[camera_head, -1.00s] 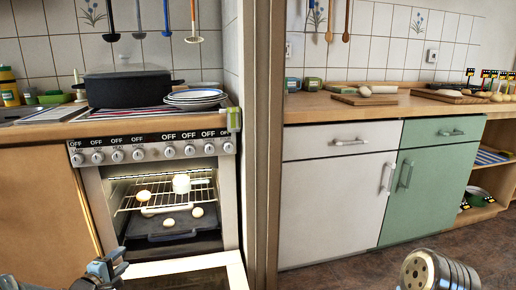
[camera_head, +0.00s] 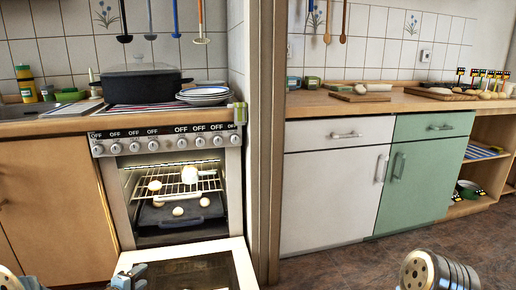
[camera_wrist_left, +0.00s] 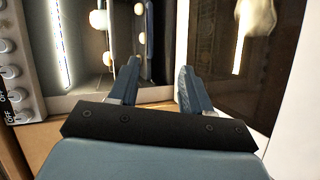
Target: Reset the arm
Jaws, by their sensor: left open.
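My left gripper (camera_head: 130,279) shows at the lower edge of the head view, by the left side of the lowered oven door (camera_head: 205,273). In the left wrist view its two fingers (camera_wrist_left: 158,76) are apart with nothing between them, in front of the open oven. I cannot tell whether it touches the door. My right gripper is out of view; only a metal part of my own arm shows at the lower right of the head view.
Pale round pieces lie on the oven rack (camera_head: 180,181) and on the dark tray (camera_head: 160,216) below. A black pot (camera_head: 142,84) and stacked plates (camera_head: 203,93) stand on the stove. White (camera_head: 333,195) and green (camera_head: 424,185) cabinets stand right. Brown floor lies clear before them.

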